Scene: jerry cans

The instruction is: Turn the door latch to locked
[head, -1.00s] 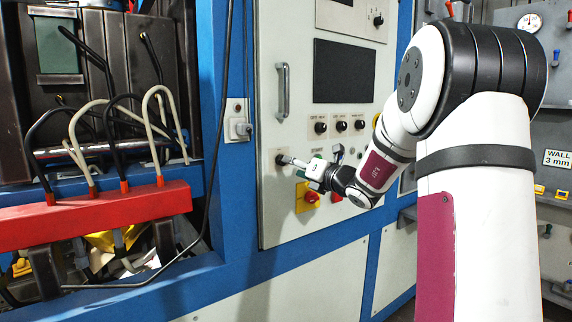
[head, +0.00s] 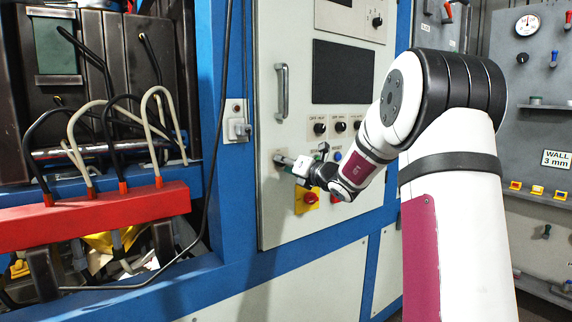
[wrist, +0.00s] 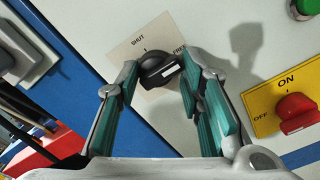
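The door latch is a black rotary knob (wrist: 158,68) with a white line, on a pale label plate marked SHUT and FREE. The white line lies towards the right, on the FREE side. My gripper (wrist: 160,76) is open, with one finger left of the knob and one right of it. I cannot tell whether either finger touches it. In the head view my gripper (head: 292,164) is at the lower left of the grey cabinet door (head: 275,215), and its fingers largely hide the knob.
A red switch (wrist: 295,112) on a yellow ON/OFF plate sits close to the right of my gripper. A green button (wrist: 304,8) is above it. The door has a vertical handle (head: 282,90) higher up.

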